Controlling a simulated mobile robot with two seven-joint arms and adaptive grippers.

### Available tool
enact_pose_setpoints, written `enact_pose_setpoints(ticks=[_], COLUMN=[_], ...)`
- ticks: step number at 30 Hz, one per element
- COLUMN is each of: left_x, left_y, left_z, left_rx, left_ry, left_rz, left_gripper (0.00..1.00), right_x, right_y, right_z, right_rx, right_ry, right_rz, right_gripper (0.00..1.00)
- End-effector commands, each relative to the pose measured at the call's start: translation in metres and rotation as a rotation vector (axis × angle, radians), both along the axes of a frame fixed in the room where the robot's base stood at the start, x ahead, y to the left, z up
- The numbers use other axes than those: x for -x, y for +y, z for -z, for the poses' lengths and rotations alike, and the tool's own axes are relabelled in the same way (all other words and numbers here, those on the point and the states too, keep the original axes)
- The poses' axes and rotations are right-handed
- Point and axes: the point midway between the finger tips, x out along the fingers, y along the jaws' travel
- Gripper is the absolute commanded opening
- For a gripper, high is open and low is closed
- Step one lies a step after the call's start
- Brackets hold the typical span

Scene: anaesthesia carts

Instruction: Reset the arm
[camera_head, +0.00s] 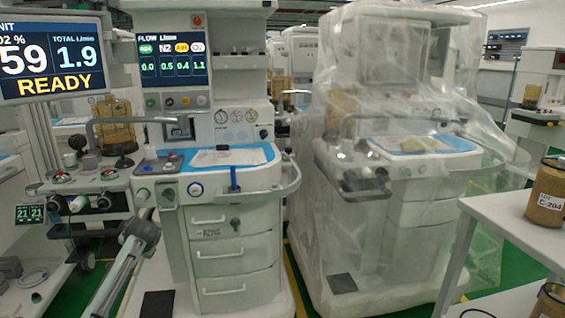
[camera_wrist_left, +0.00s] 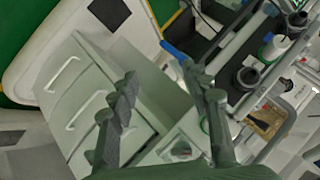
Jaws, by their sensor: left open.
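My left gripper (camera_head: 139,229) comes in from the lower left in the head view, low in front of the left anaesthesia cart (camera_head: 232,222). In the left wrist view its two dark fingers (camera_wrist_left: 163,95) are spread apart with nothing between them. Behind the fingers, the wrist view shows the cart's white drawers (camera_wrist_left: 75,95), seen tilted. The gripper appears apart from the cart, though the exact gap is hard to tell. My right gripper is not in view.
A second cart (camera_head: 420,215) under clear plastic stands to the right. Hoses and fittings (camera_head: 100,203) sit close left of my arm. Green floor shows between the carts.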

Motion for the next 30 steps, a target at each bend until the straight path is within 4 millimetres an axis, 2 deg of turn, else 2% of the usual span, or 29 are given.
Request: enact_pose_setpoints(ticks=[3,6,9,14,17,20,24,26,30], left_x=[-0.037,-0.062,-0.040,-0.003,0.029,0.073,0.151,0.187,0.277], left_y=[-0.032,-0.059,-0.068,-0.082,-0.093,-0.107,-0.127,-0.135,-0.154], left_z=[-0.014,-0.033,0.014,0.077,0.123,0.176,0.248,0.275,0.330], left_rx=[0.113,0.220,0.232,0.255,0.275,0.298,0.337,0.353,0.393], left_ry=[-0.175,-0.328,-0.265,-0.179,-0.112,-0.033,0.090,0.142,0.264], left_rz=[0.102,0.177,0.176,0.178,0.177,0.173,0.164,0.159,0.142], left_gripper=[0.48,0.48,0.48,0.48,0.48,0.48,0.48,0.48,0.48], right_x=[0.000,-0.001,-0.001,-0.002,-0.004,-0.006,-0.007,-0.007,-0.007], right_y=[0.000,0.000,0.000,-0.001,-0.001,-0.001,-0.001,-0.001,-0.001], right_z=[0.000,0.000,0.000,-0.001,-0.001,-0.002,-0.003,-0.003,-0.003], right_rx=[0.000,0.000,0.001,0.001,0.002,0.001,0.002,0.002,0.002], right_ry=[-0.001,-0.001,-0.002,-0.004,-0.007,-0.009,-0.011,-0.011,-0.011], right_rz=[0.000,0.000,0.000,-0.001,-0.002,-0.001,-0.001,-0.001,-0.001], right_gripper=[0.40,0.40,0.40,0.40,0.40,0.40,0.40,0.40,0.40])
